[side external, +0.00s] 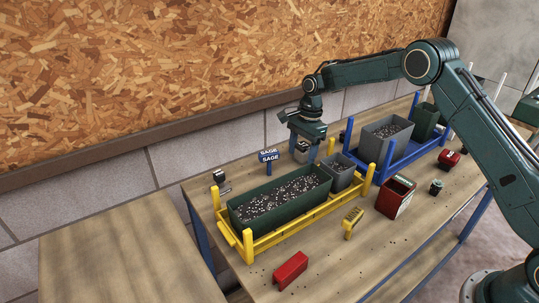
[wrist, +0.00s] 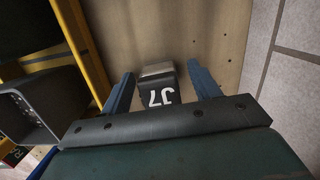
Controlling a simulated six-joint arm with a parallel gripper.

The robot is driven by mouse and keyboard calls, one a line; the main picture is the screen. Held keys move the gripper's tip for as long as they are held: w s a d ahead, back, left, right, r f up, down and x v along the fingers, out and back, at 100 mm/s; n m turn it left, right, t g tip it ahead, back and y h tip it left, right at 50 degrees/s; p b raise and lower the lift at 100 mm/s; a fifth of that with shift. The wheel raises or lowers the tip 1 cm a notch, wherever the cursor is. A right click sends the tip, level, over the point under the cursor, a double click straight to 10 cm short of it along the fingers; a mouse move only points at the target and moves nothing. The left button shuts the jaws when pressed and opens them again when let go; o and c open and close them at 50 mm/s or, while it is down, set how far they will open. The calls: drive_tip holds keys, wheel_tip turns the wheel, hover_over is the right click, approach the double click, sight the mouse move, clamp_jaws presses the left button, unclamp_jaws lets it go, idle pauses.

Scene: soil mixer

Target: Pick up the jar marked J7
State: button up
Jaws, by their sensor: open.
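The jar marked J7 (wrist: 158,92) shows in the wrist view with a dark face, an upside-down white label and a pale grey top. It stands between the two blue fingers of my gripper (wrist: 160,74), with gaps at both sides. In the side external view my gripper (side external: 311,148) points down over the back of the table, its fingers on either side of the jar (side external: 302,152). The gripper is open and holds nothing. The jar's lower part is partly hidden in the side view.
A yellow rack (side external: 247,246) holds a long green soil trough and a small grey bin (side external: 340,170) close to the gripper. A blue rack (side external: 406,158) stands right. A blue SAGE sign (side external: 269,156) stands left of the jar. The wall is close behind. Red containers (side external: 396,196) lie in front.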

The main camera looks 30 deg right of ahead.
sight(303, 145)
idle(0.4)
drive_tip(key=c, duration=1.1)
drive_tip(key=shift+r, duration=5.05)
